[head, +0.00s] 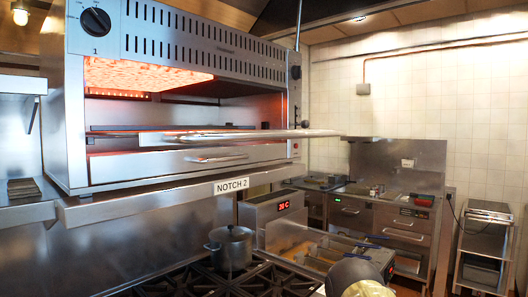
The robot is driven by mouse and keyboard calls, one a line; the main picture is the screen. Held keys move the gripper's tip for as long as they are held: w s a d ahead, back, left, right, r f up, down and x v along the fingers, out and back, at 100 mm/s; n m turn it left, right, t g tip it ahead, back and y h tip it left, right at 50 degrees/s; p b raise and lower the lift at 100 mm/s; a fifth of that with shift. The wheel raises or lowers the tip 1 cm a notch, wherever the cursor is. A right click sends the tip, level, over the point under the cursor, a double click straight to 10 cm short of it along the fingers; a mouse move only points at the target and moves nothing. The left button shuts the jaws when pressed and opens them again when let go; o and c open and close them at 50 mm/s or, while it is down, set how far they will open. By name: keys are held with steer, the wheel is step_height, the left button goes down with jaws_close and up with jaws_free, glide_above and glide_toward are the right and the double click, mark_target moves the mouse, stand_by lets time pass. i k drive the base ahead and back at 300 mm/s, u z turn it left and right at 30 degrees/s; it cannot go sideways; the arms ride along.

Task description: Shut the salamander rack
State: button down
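The salamander (150,35) is a steel box on a wall shelf at the upper left, with a glowing orange heater under its top. Its rack (255,135) lies across the open front below the heater. The rack's long front bar sticks out past the salamander's right side, so the rack looks pulled out toward me. A shallow drawer front with a curved handle (217,158) sits below the rack. My gripper is not visible; a dark rounded piece at the bottom edge, right of centre, looks like part of my arm.
The supporting shelf (150,207) carries a "NOTCH 2" label. Below stand a lidded pot (230,248) on a black hob (205,283) and a fryer (275,208) with a red display. Steel drawers (405,220) and a cart (487,245) stand right. The space before the rack looks clear.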

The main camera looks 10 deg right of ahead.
mark_target(148, 135)
steer(key=u, duration=0.85)
steer(key=k, duration=0.55)
steer(key=z, duration=0.7)
